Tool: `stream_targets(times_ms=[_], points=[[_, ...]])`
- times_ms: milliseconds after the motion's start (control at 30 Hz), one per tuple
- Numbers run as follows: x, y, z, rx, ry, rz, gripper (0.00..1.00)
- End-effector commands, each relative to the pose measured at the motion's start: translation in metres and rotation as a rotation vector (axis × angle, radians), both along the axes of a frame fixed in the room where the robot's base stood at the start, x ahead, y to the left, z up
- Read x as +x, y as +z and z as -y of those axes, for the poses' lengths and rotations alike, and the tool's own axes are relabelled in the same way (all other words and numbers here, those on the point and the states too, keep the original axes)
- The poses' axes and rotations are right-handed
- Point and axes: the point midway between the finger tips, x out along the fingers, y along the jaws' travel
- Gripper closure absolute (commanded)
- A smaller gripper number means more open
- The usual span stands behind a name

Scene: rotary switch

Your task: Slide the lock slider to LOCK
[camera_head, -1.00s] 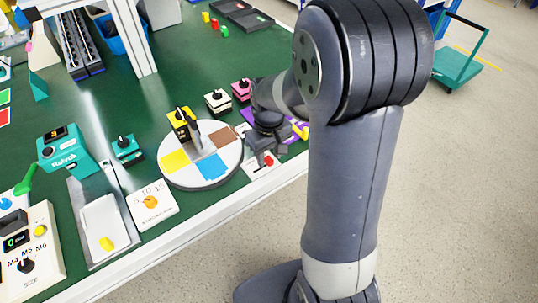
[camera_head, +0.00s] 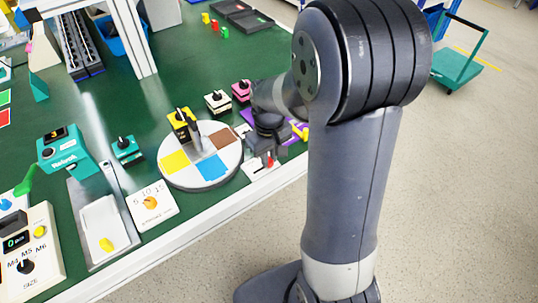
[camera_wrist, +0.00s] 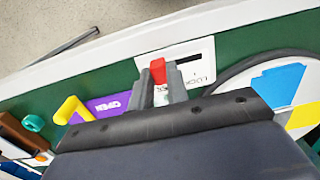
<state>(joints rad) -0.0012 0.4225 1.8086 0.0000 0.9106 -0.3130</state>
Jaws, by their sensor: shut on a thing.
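The lock slider is a small red knob (camera_wrist: 158,70) on a white plate (camera_wrist: 205,50). In the wrist view a dark slot shows to the knob's right, with upside-down lettering below it that is only partly readable. My gripper (camera_wrist: 161,88) has its two grey fingers on either side of the knob, shut on it. In the head view my gripper (camera_head: 268,153) is over the plate (camera_head: 257,174) near the table's front edge, with the red knob (camera_head: 270,161) at its fingertips. The plate's part under the gripper is hidden.
A round turntable (camera_head: 205,182) with coloured patches stands close to the left of the plate in the head view. A purple panel (camera_wrist: 103,108) marked OPEN with a yellow handle (camera_wrist: 73,109) is on the other side. Small switch boxes stand behind. Floor lies beyond the edge.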

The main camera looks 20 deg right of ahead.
Motion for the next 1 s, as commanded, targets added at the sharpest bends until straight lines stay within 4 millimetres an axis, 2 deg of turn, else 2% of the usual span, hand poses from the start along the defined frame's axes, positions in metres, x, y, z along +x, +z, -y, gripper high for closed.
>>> stream_targets(times_ms=[167, 500, 833, 867, 1000], points=[[0.0, 0.0, -0.002, 0.0, 0.001, 0.0, 1.0], [-0.013, 0.0, -0.04, 0.0, 0.003, 0.0, 1.0], [-0.014, 0.0, -0.043, 0.003, -0.001, 0.0, 1.0], [-0.014, 0.0, -0.043, 0.003, -0.001, 0.0, 0.82], [-0.014, 0.0, -0.043, 0.002, 0.0, 0.0, 0.71]])
